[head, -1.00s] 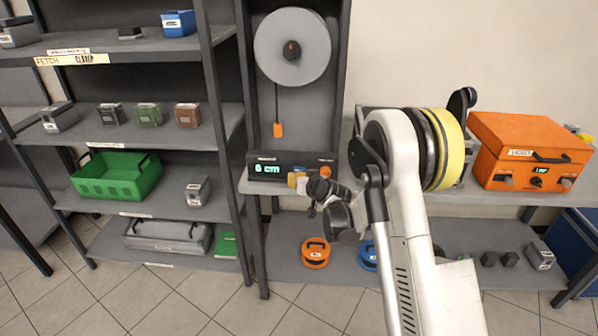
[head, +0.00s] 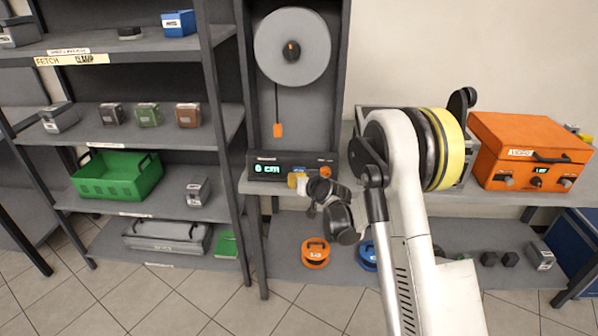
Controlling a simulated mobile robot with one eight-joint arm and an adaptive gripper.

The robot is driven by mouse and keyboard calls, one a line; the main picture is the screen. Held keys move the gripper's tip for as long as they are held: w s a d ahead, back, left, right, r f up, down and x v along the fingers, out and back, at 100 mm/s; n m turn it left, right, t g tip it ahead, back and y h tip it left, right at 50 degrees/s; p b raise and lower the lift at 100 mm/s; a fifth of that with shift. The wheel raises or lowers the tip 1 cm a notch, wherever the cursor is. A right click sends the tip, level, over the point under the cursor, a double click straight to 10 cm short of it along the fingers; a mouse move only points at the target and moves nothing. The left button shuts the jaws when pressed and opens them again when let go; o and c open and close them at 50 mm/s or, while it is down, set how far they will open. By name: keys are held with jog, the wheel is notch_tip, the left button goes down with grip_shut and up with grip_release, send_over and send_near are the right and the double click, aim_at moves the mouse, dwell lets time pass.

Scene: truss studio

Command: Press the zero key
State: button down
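The dark readout box (head: 283,160) stands on the bench under the large grey reel (head: 292,48). Its green display (head: 267,169) appears to read 0 cm. An orange knob or button (head: 325,171) is at its right end. My gripper (head: 299,182) is in front of the box's lower front, right of the display, with small yellow and blue parts at its tip. I cannot tell whether it touches the box or whether its fingers are open. No key marked zero can be made out; the gripper hides part of the front.
An orange tag (head: 278,130) hangs on a cord below the reel. A shelf rack with a green crate (head: 117,176) is to the left. An orange box with a dial (head: 530,152) stands on the bench at right. Orange (head: 316,253) and blue (head: 367,256) round items lie on the lower shelf.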

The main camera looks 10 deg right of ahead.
jog(key=shift+w, duration=0.1)
jog(key=shift+w+d, duration=0.15)
jog(key=shift+w, duration=0.15)
jog(key=shift+w+d, duration=0.15)
jog(key=shift+w, duration=0.25)
dwell(0.7)
jog(key=shift+s, duration=0.1)
jog(key=shift+s+a, duration=0.3)
jog(key=shift+s, duration=0.4)
jog(key=shift+s+a, duration=0.25)
jog(key=shift+s, duration=0.55)
jog(key=shift+s+a, duration=0.25)
jog(key=shift+s, duration=0.55)
jog(key=shift+s+a, duration=0.25)
jog(key=shift+s, duration=0.55)
